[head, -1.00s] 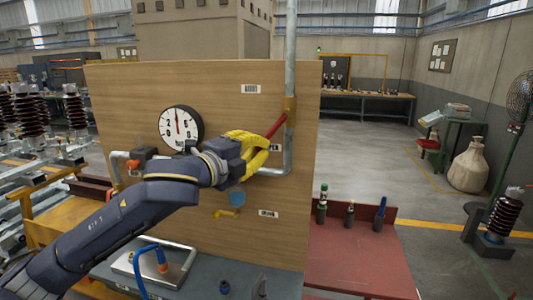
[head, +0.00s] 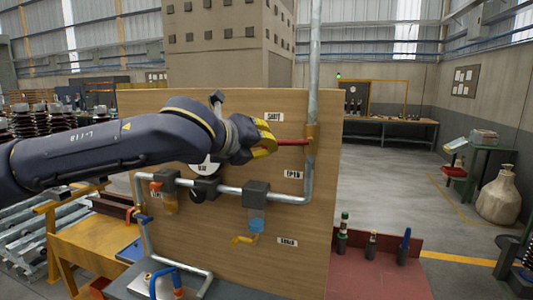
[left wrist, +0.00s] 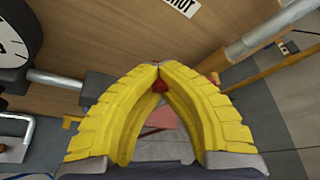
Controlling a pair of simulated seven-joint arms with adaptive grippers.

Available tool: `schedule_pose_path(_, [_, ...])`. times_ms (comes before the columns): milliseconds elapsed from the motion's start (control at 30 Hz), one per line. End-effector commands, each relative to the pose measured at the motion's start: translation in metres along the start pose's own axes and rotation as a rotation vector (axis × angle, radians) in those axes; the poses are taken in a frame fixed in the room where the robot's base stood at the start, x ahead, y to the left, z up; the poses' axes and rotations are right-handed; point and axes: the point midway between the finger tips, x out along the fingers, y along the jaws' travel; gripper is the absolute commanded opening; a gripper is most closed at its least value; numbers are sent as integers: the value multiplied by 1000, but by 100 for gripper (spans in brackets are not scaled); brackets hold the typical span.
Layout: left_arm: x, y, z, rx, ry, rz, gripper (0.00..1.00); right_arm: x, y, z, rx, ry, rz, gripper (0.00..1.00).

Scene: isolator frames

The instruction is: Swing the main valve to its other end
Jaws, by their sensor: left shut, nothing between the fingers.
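The main valve is a brass body (head: 312,139) on the upright grey pipe, with a red lever (head: 291,142). The lever points left, about level, between the SHUT label (head: 273,117) above and the OPEN label (head: 293,175) below. My left gripper (head: 268,138) has yellow fingers and is at the lever's free end. In the left wrist view its fingertips (left wrist: 158,68) meet, and a bit of red shows behind them. The fingers hide the lever's end; I cannot tell whether they touch it. My right gripper is out of view.
The wooden panel (head: 315,220) also carries a gauge (head: 205,165), mostly behind my arm, a level pipe with a blue bowl (head: 257,222), and a yellow drain lever (head: 245,240). Bottles stand on a red bench (head: 375,278) at right. The space right of the panel is open.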

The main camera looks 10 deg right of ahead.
Motion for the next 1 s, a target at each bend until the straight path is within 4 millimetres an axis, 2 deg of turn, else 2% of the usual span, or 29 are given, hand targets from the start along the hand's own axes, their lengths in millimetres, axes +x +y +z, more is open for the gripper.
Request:
schedule_pose_path(300, [-3,-7,5,84,4,31,0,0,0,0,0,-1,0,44])
schedule_pose_path(800, [-3,-8,5,96,5,35,0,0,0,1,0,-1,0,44])
schedule_pose_path(867, [-3,-8,5,96,5,36,5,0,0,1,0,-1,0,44])
schedule_pose_path(1000, [-3,-7,5,95,4,37,21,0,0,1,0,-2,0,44])
